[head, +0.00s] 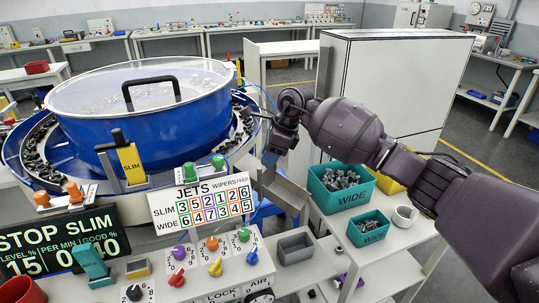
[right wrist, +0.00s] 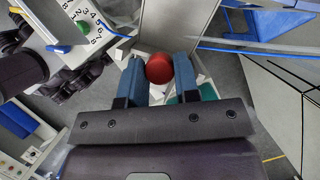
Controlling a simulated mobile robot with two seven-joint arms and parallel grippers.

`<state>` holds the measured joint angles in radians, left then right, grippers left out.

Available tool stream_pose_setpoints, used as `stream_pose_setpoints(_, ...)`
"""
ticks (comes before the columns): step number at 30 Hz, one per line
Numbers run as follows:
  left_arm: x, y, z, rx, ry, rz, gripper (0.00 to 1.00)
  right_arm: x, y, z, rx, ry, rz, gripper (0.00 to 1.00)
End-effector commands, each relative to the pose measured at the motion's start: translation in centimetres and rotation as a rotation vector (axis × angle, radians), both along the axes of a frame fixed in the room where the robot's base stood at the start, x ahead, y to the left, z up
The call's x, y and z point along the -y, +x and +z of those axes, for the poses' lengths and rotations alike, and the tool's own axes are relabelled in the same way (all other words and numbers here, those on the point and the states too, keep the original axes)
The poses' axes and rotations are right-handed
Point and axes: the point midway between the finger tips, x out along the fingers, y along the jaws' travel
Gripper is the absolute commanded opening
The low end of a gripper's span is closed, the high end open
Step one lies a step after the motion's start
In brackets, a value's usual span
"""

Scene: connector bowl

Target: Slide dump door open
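My right gripper (head: 285,135) reaches in from the right in the head view, just right of the blue bowl (head: 155,125), pointing down above a grey metal chute (head: 283,192). In the right wrist view, a round red knob (right wrist: 159,68) sits between the two blue fingers of my right gripper (right wrist: 160,76). The knob fills the gap, and both fingers appear to touch it. In the head view this knob is hidden behind the gripper. I cannot make out the dump door's panel or whether it is open. My left gripper does not show in either view.
Teal bins of connectors marked WIDE (head: 342,186) stand on a white table right of the chute, with a smaller teal bin (head: 368,228) and a white cup (head: 405,217). A control panel with coloured knobs (head: 216,267) and a grey bin (head: 295,246) lie in front.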

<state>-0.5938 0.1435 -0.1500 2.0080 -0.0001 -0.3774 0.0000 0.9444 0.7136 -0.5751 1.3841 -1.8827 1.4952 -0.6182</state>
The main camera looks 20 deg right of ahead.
Motion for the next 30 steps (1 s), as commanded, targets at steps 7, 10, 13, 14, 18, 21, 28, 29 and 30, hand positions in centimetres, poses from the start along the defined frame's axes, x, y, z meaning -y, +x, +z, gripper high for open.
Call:
stream_pose_setpoints(7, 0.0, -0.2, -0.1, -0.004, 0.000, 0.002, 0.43, 0.0, 0.0, 0.1, 0.001, 0.000, 0.000, 0.00)
stream_pose_setpoints(10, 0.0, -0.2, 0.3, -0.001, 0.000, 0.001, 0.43, 0.0, 0.0, 1.0, 0.004, 0.000, 0.001, 0.00)
stream_pose_setpoints(13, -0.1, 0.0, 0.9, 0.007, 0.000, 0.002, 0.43, 0.1, 0.1, 2.8, 0.007, -0.002, 0.000, 0.00)
stream_pose_setpoints(14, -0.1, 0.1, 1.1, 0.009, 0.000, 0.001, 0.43, 0.0, 0.1, 3.4, 0.008, -0.001, 0.001, 0.00)
stream_pose_setpoints(18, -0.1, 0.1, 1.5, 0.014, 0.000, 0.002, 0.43, 0.0, 0.0, 5.2, 0.005, -0.001, -0.001, 0.00)
stream_pose_setpoints(21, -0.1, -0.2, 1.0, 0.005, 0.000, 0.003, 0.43, 0.0, 0.0, 5.0, 0.001, 0.001, 0.000, 0.00)
stream_pose_setpoints(28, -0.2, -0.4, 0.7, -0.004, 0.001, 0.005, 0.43, 0.0, 0.0, 4.9, 0.000, 0.001, 0.000, 0.39)
stream_pose_setpoints(29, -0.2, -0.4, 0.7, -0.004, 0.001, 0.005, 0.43, 0.0, 0.0, 4.8, 0.000, 0.001, 0.000, 0.40)
stream_pose_setpoints(30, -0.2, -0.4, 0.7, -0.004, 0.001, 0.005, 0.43, 0.0, 0.0, 4.8, 0.000, 0.001, 0.000, 0.40)
